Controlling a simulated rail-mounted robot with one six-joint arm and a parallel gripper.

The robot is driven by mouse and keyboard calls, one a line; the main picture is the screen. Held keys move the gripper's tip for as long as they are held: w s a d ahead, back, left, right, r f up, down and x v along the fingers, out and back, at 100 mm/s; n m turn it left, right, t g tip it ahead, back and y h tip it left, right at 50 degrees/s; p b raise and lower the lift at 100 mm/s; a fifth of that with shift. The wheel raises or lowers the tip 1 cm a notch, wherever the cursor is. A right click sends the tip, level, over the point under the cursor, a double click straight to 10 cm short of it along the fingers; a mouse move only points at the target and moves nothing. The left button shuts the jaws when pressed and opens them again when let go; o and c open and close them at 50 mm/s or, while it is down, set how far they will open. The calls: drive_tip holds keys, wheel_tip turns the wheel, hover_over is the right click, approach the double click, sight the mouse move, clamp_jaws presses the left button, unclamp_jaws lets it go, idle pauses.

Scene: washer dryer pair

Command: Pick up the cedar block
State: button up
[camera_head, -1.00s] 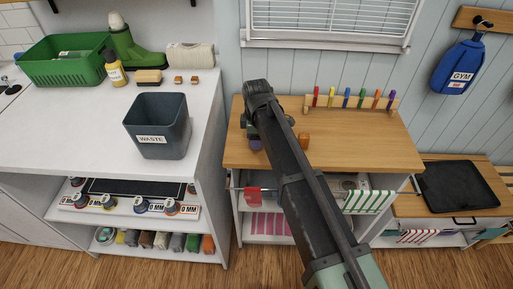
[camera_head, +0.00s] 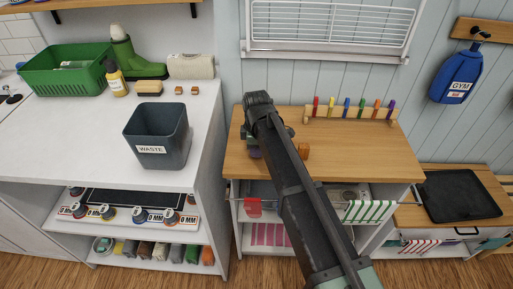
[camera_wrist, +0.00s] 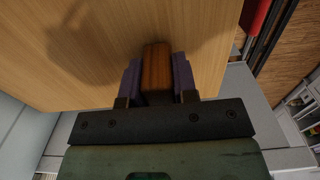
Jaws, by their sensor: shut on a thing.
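A reddish-brown wooden block, which looks like the cedar block (camera_wrist: 157,70), sits between the purple finger pads of my gripper (camera_wrist: 156,62) in the wrist view. The pads press on both its sides, so my gripper is shut on it. I cannot tell whether the block touches the tabletop.
A rack of colored pegs (camera_head: 350,112) is at the back.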

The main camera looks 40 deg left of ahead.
wheel_tip(320, 180, up, 20)
drive_tip(key=p, duration=1.9)
drive_tip(key=shift+f, duration=0.2)
